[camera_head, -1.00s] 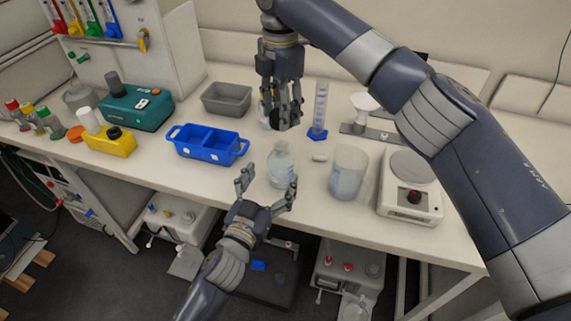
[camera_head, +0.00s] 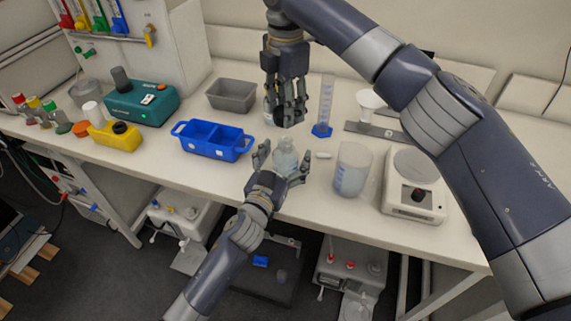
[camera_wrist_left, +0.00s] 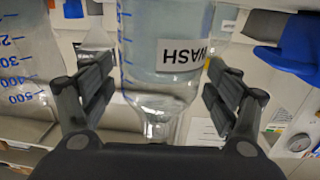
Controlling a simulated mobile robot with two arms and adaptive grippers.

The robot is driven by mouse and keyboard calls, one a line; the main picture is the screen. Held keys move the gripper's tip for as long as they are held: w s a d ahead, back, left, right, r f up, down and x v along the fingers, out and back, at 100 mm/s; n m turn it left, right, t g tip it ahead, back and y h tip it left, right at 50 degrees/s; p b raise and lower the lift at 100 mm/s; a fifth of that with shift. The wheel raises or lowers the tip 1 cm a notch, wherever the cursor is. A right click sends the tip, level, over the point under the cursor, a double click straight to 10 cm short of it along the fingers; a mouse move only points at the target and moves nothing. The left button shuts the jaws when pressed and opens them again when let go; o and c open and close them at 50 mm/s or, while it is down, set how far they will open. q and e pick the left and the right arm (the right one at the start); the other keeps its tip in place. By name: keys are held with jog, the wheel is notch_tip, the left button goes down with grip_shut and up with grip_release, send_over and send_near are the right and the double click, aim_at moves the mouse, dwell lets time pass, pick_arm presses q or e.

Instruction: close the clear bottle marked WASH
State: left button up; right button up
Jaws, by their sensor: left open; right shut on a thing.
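The clear bottle marked WASH (camera_head: 286,158) stands upright near the front of the bench. In the left wrist view the bottle (camera_wrist_left: 163,80) appears upside down, with its label readable as WASH and blue graduation marks. My left gripper (camera_head: 282,163) is open, with its fingers on either side of the bottle; I see gaps beside the glass. The bottle's mouth is too small and partly hidden to make out.
A blue divided tray (camera_head: 212,141) stands to the left, a clear beaker (camera_head: 351,170) and a balance (camera_head: 414,185) to the right. A graduated cylinder (camera_head: 324,107) and a small white object (camera_head: 323,155) are close by. A grey bin (camera_head: 231,96) is behind.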

pick_arm(q)
jog(key=shift+c, duration=0.5)
jog(key=c, duration=1.5)
pick_arm(e)
jog(key=shift+f, duration=2.45)
jog(key=shift+f, duration=0.1)
jog(key=shift+f, duration=0.8)
jog(key=shift+f, duration=0.55)
